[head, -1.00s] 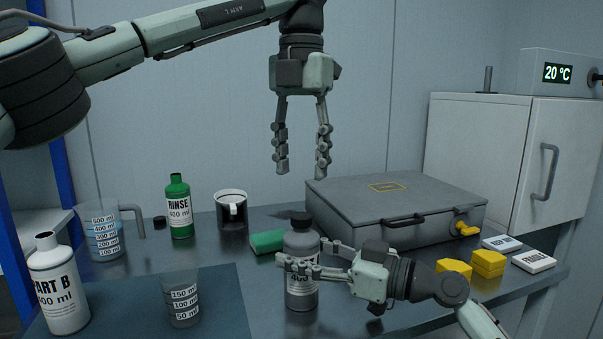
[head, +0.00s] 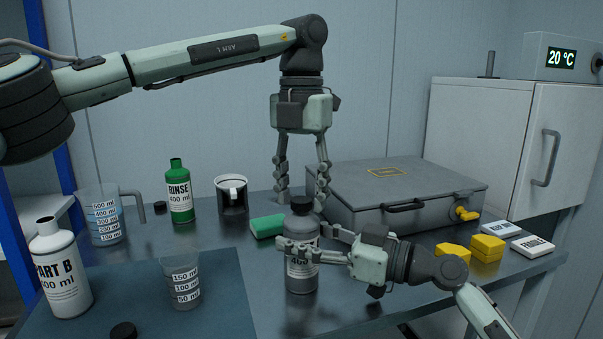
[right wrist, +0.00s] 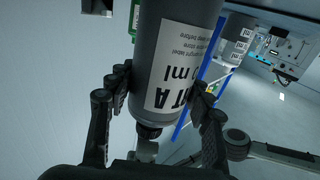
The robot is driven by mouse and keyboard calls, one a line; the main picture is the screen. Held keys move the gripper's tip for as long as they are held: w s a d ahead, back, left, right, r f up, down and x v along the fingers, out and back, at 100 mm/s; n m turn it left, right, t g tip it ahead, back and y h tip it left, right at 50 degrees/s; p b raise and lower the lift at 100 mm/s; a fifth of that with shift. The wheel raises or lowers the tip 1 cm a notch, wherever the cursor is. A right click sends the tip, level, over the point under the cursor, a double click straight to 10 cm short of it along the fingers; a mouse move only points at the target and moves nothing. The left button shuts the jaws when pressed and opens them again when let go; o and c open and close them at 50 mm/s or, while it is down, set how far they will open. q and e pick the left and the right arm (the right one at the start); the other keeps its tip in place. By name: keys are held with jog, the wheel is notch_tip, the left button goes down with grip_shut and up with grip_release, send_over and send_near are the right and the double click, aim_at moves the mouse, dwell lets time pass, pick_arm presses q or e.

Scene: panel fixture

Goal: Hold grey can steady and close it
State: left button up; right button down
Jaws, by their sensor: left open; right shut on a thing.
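The grey can, a bottle labelled 400 (head: 303,272), stands upright on the dark bench in the head view. A dark cap (head: 301,204) sits at its top; how tightly it sits I cannot tell. My right gripper (head: 300,250) is shut around the can's body from the right. In the right wrist view the can (right wrist: 172,60) appears upside down between the fingers (right wrist: 160,95), its label partly hidden. My left gripper (head: 301,197) points down, open, its fingertips on either side of the cap in the picture. Whether they touch it I cannot tell.
A green sponge (head: 267,226) and grey case (head: 410,190) are close to the can. A beaker (head: 180,282), PART B bottle (head: 60,275), RINSE bottle (head: 180,195), jug (head: 103,215) and black mug (head: 232,198) stand left. A loose black cap (head: 123,330) lies front left. Yellow blocks (head: 487,247) lie right.

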pick_arm(q)
jog(key=shift+f, duration=0.1)
grip_shut()
dwell(0.3)
jog(key=shift+o, duration=0.7)
grip_release()
notch_tip(320, 180, up, 12)
